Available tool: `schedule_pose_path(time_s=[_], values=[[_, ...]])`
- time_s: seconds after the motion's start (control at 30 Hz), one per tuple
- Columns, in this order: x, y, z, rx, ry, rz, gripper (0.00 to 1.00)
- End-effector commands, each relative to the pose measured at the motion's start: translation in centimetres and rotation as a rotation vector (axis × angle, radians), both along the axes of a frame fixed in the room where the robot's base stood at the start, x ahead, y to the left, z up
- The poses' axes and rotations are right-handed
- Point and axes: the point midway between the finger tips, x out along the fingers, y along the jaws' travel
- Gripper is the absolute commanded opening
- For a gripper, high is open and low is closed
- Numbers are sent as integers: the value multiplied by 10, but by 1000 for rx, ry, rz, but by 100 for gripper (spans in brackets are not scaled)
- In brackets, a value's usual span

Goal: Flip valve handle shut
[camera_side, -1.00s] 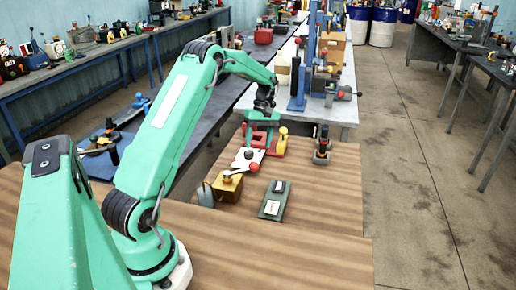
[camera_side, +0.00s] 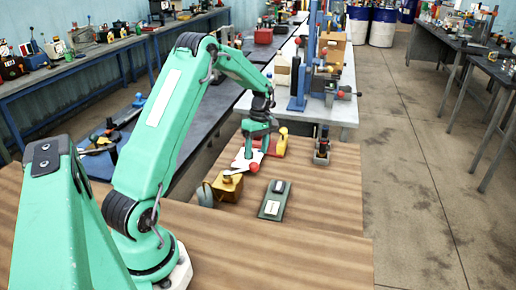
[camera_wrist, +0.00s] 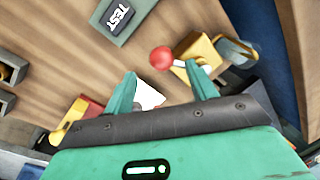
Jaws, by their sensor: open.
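The valve is a brass-yellow block (camera_side: 226,190) on the wooden table in the side view. Its thin metal handle ends in a red ball knob (camera_side: 254,168), pointing right and slightly away from the block. In the wrist view the red knob (camera_wrist: 161,58) lies just beyond my fingertips, between their lines, with the yellow block (camera_wrist: 203,53) to its right. My gripper (camera_side: 258,152) hangs over the table just above the knob. In the wrist view my gripper (camera_wrist: 160,82) has its two green fingers apart, with nothing held. Contact with the handle is not visible.
A green box (camera_side: 274,201) labelled TEST lies right of the valve. A grey-blue container (camera_side: 205,195) stands against its left side. A white plate (camera_wrist: 148,95) and a red-and-yellow object (camera_side: 278,146) lie beyond the valve. A tool holder (camera_side: 321,152) stands farther right.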

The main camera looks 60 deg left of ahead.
Motion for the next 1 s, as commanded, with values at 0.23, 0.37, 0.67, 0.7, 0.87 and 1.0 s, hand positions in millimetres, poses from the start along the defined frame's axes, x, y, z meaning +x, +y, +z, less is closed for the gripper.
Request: schedule_pose_path(time_s=[0.23, 0.37, 0.67, 0.7, 0.87, 1.0], values=[[-6, -2, -31, -1, 2, 0, 57], [-9, -2, -44, -2, 1, 0, 57], [-10, -2, -54, -1, -1, 0, 57], [-10, -2, -54, -1, -1, 0, 57], [-10, -2, -53, -1, -1, 0, 51], [-10, -2, -53, -1, -1, -1, 23]])
